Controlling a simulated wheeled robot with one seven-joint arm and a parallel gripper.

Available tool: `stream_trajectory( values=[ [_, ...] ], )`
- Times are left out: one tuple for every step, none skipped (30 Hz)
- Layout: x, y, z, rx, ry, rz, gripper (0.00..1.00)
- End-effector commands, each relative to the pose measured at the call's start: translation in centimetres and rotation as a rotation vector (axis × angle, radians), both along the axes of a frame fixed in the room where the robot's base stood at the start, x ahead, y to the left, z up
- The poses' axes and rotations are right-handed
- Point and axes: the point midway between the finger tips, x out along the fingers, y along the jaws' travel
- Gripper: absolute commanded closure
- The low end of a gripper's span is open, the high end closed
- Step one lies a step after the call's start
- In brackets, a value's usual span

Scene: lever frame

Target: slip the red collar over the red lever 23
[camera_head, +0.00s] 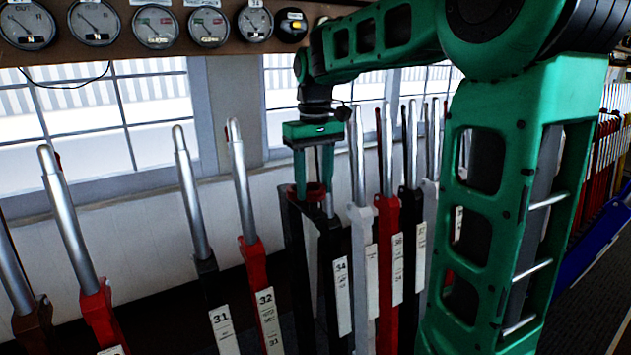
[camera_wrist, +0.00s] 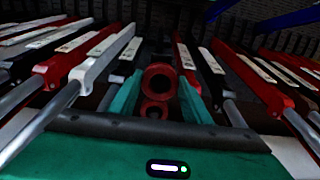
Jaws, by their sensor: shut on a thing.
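My gripper (camera_head: 314,178) points down among the levers at the middle of the head view. It is shut on the red collar (camera_head: 311,192), which sits low between the fingertips. In the wrist view the fingers of my gripper (camera_wrist: 157,96) stand on both sides of the collar (camera_wrist: 160,66), seen there as red rings with dark openings. In the head view the collar is close to the top of a dark lever body beside plate 34; I cannot tell whether they touch. No plate reading 23 is legible, so I cannot tell which lever is red lever 23.
A red lever (camera_head: 252,262) with plate 32 and a black lever (camera_head: 206,270) with plate 31 stand left. A white lever (camera_head: 358,215) and a red lever (camera_head: 386,215) stand close on the right. Round gauges (camera_head: 155,25) hang above, before the windows.

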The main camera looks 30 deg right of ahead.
Motion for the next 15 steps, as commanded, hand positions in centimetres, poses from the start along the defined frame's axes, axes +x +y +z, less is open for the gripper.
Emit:
stream_trajectory(
  values=[
    [0.0,0.0,-0.1,0.0,0.0,0.0,0.76],
    [0.0,0.0,-0.2,0.0,0.0,0.0,0.76],
    [0.0,0.0,-0.3,0.0,0.0,0.0,0.76],
    [0.0,0.0,-0.4,0.0,0.0,0.0,0.76],
    [0.0,0.0,-0.5,0.0,-0.001,0.0,0.76],
    [0.0,0.0,-0.6,0.0,-0.001,0.0,0.76],
    [0.0,0.0,-0.6,0.0,-0.001,0.0,0.76],
    [0.0,0.0,-0.7,0.0,-0.001,0.0,0.76],
    [0.0,0.0,-0.8,0.0,-0.001,0.0,0.76],
    [0.0,0.0,-0.9,0.0,-0.001,0.0,0.76],
    [0.0,0.0,-1.0,0.0,0.0,0.0,0.76],
    [0.0,0.0,-1.1,0.0,0.0,0.0,0.76],
    [0.0,0.0,-1.2,0.0,0.0,0.0,0.76],
    [0.0,0.0,-1.2,0.0,0.0,0.0,0.76],
    [0.0,0.0,-1.3,0.0,0.001,0.0,0.76]
  ],
)
